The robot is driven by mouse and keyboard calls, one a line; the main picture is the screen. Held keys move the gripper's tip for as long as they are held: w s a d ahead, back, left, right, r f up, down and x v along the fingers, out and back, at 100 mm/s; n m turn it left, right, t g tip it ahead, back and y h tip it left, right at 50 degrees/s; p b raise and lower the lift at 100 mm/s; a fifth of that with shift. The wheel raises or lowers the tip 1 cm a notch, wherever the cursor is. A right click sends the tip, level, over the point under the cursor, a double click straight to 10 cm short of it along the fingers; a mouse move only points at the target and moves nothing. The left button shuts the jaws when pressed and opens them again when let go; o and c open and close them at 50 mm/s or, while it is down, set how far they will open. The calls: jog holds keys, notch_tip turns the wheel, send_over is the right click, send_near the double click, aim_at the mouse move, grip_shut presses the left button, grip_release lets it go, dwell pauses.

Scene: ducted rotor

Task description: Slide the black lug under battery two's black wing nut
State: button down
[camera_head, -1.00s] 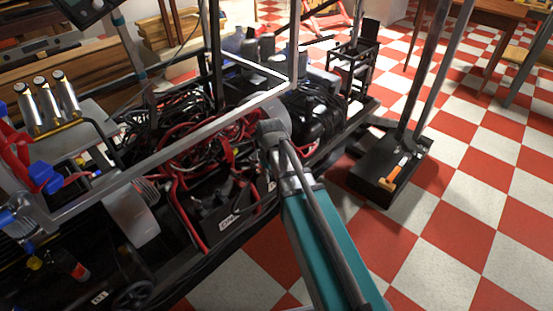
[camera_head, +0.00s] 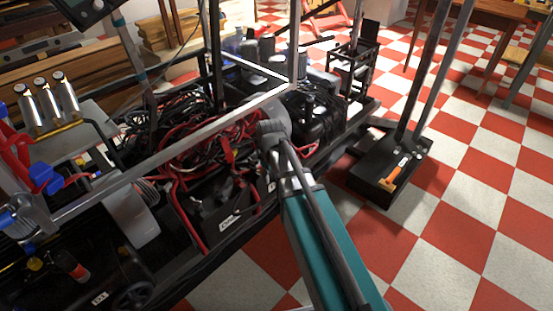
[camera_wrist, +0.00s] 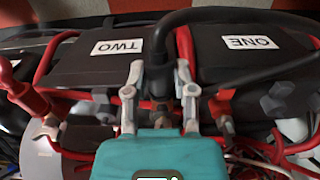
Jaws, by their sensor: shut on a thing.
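Battery two (camera_wrist: 85,62), a black box with a TWO label, is at the left in the wrist view. A dark wing nut (camera_wrist: 105,108) stands near its front edge, left of my gripper. My gripper (camera_wrist: 160,82) is shut on the black lug at the end of a thick black cable (camera_wrist: 205,14). The cable rises between the fingers and arcs off to the right. The lug itself is mostly hidden by the fingers and the teal gripper body. I cannot see it touching the wing nut. In the head view my arm hides the gripper.
Battery one (camera_wrist: 245,65) stands at the right, with another dark wing nut (camera_wrist: 278,92) before it. Red cables and a red terminal piece (camera_wrist: 25,92) crowd the left. A metal frame bar (camera_head: 165,140) crosses above the wiring in the head view. Checkered floor (camera_head: 450,240) lies open at right.

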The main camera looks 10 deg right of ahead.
jog(key=shift+w+a, duration=0.8)
jog(key=shift+w, duration=0.35)
dwell(0.8)
jog(key=shift+c, duration=1.8)
grip_release()
jog(key=shift+s, duration=0.1)
jog(key=shift+s+d, duration=0.5)
jog(key=shift+s, duration=0.2)
jog(key=shift+s+d, duration=0.5)
jog(key=shift+s, duration=0.2)
jog(key=w+d+r+p, duration=0.3)
jog(key=w+d, duration=0.1)
jog(key=d, duration=0.3)
jog(key=shift+d+r, duration=0.1)
jog(key=shift+r, duration=0.05)
